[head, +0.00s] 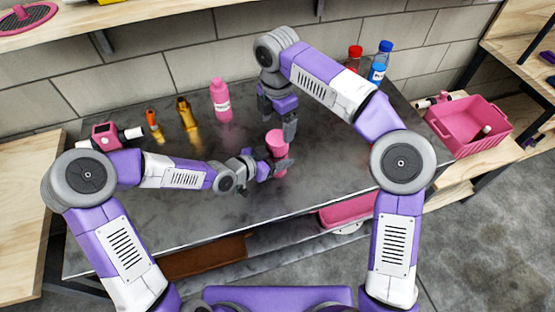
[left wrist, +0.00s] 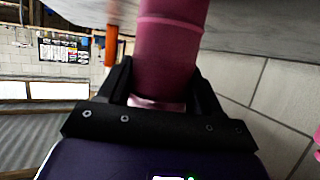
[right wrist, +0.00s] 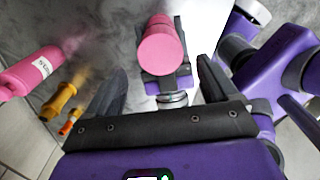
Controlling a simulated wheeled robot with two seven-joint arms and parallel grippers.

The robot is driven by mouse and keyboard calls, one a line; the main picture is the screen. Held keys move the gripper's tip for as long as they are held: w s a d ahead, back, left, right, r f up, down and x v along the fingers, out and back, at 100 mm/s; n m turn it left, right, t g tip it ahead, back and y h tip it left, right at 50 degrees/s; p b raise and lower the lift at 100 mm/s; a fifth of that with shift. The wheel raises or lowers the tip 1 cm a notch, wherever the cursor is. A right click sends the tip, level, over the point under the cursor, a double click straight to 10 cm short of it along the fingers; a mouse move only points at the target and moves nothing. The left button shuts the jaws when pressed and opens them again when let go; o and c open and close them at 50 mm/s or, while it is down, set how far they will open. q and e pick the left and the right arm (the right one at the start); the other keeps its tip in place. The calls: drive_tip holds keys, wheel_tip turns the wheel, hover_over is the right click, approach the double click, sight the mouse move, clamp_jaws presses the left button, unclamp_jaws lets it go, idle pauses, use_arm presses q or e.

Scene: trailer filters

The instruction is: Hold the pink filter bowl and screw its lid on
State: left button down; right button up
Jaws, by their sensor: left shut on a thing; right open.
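The pink filter bowl (head: 280,171) stands roughly upright near the middle of the dark bench. My left gripper (head: 269,166) is shut around its side, and the left wrist view shows both fingers against the pink body (left wrist: 168,65). A wider pink cap, apparently the lid (head: 276,138), tops the bowl; I cannot tell whether it is screwed tight. My right gripper (head: 277,118) is open and empty, above and slightly behind the cap. In the right wrist view the round pink top (right wrist: 160,52) lies beyond and between the open fingers.
A pink bottle (head: 221,101), a yellow bottle (head: 187,113) and a small orange item (head: 153,121) stand at the back left. A pink-and-white fitting (head: 105,137) lies at the left. Blue-capped and red-capped bottles (head: 378,73) stand at the back right. A pink crate (head: 470,127) is off the right end.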

sight(278, 137)
drive_tip(key=shift+r+n, duration=0.2)
drive_tip(key=shift+n, duration=0.1)
drive_tip(key=shift+f, duration=4.05)
drive_tip(key=c, duration=1.1)
drive_tip(key=m, duration=0.6)
drive_tip(key=shift+m, duration=0.3)
